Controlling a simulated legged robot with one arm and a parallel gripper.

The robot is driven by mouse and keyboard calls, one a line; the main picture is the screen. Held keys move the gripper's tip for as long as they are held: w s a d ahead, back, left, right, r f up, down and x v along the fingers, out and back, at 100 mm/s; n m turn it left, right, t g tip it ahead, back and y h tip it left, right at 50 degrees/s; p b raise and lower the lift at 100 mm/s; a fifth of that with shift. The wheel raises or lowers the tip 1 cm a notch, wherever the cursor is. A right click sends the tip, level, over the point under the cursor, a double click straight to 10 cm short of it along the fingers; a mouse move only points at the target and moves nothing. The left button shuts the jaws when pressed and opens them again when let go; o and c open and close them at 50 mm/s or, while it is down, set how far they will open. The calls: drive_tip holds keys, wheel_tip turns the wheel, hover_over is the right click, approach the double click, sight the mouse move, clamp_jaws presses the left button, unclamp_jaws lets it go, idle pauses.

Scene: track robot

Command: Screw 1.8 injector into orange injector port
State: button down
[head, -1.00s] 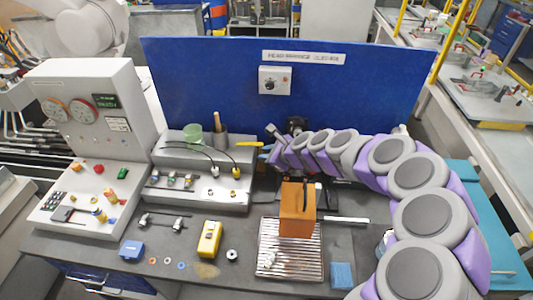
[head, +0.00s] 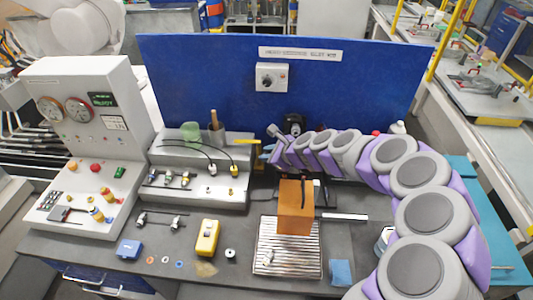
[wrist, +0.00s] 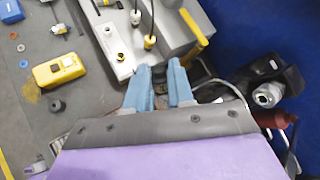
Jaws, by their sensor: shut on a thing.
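My gripper (wrist: 160,70) has two blue fingers, closed on a small dark thing (wrist: 159,88) between them. The fingers hide most of it, so I cannot tell whether it is the 1.8 injector. In the head view, my gripper (head: 269,150) is small and partly hidden by my arm, beside the right end of the grey stepped block (head: 235,197). An orange block (head: 296,207) stands upright on a ribbed metal tray (head: 262,258), in front of my arm. Several small metal fittings (head: 168,178) sit in a row on the stepped block. I cannot make out an orange port.
A yellow bar (wrist: 200,50) juts from the stepped block, close to my fingers. A black device with a metal ring (wrist: 267,95) lies right of them. A yellow meter (head: 207,238) and a blue box (head: 129,249) lie on the front bench. A blue panel (head: 350,90) stands behind.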

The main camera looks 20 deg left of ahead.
drive_tip(key=shift+d+f, duration=0.15)
drive_tip(key=shift+f, duration=0.05)
drive_tip(key=c, duration=0.9)
unclamp_jaws()
drive_tip(key=shift+d+r, duration=0.1)
drive_tip(key=p+v, duration=0.1)
drive_tip(key=v, duration=1.6)
